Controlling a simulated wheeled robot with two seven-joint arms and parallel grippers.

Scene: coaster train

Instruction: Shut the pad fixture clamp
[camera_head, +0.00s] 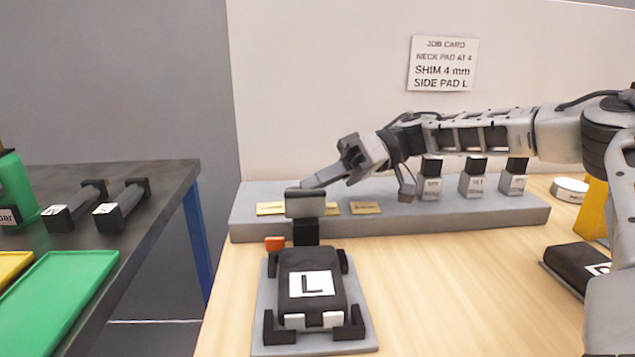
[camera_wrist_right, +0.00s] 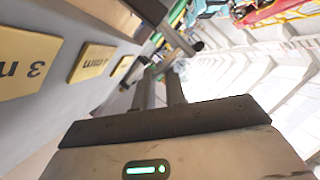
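The pad fixture (camera_head: 362,325) is a grey plate with black corner brackets on the wooden bench. A black pad marked L (camera_head: 290,270) lies in it, with two small white blocks at its front end. At the fixture's back stands the clamp, a black post with a grey block (camera_head: 305,207) on top; it stands upright, not down over the pad. My right gripper (camera_head: 312,183) reaches in from the right, its fingertips right by the top of the clamp; I cannot tell whether they touch. In the right wrist view its fingers (camera_wrist_right: 161,88) are close together. My left gripper is out of view.
A grey rack (camera_head: 480,217) with brass labels (camera_head: 366,208) and several grey blocks (camera_head: 473,184) runs behind the fixture. An orange piece (camera_head: 274,243) sits beside the clamp. Another black pad (camera_head: 575,262) lies at right. A dark table (camera_head: 150,180) with a green tray (camera_head: 70,290) stands left.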

